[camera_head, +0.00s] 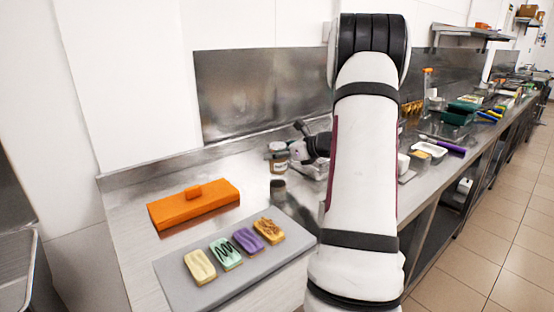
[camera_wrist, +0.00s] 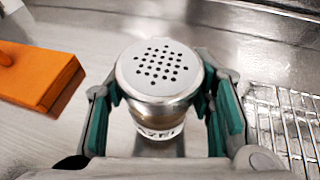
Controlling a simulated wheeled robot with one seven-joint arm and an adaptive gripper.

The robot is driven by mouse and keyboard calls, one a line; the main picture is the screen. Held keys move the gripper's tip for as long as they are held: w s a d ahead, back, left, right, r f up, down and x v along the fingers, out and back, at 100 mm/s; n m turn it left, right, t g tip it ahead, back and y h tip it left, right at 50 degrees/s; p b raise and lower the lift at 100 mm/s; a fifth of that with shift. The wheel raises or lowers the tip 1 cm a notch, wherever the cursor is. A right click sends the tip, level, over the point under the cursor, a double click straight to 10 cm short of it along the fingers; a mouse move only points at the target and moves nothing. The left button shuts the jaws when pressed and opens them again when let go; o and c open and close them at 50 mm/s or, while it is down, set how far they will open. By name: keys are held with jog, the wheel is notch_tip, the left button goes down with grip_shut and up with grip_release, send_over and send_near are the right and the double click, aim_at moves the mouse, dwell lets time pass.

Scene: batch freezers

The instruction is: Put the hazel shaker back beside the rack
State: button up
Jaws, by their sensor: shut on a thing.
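The hazel shaker (camera_head: 279,158) is a small jar with a pale label and a metal lid. In the wrist view the shaker (camera_wrist: 158,72) shows its perforated lid from above, with part of the label lettering below. My gripper (camera_head: 290,150) is shut on it, one teal-padded finger on each side in the wrist view (camera_wrist: 162,112). The shaker looks upright; a dark reflection lies below it, and whether its base touches the counter I cannot tell. The wire rack (camera_wrist: 290,125) is to the right of the shaker, apart from it. My arm hides most of the rack in the head view.
An orange box-like block (camera_head: 194,204) with a knob lies left of the shaker. A grey board (camera_head: 180,281) with several iced bars is in front. Steel counter (camera_head: 240,180) between block and shaker is clear. A steel back panel (camera_head: 260,90) stands behind.

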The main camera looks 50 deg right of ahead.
jog(key=shift+f, duration=0.95)
jog(key=shift+f, duration=0.2)
jog(key=o, duration=1.2)
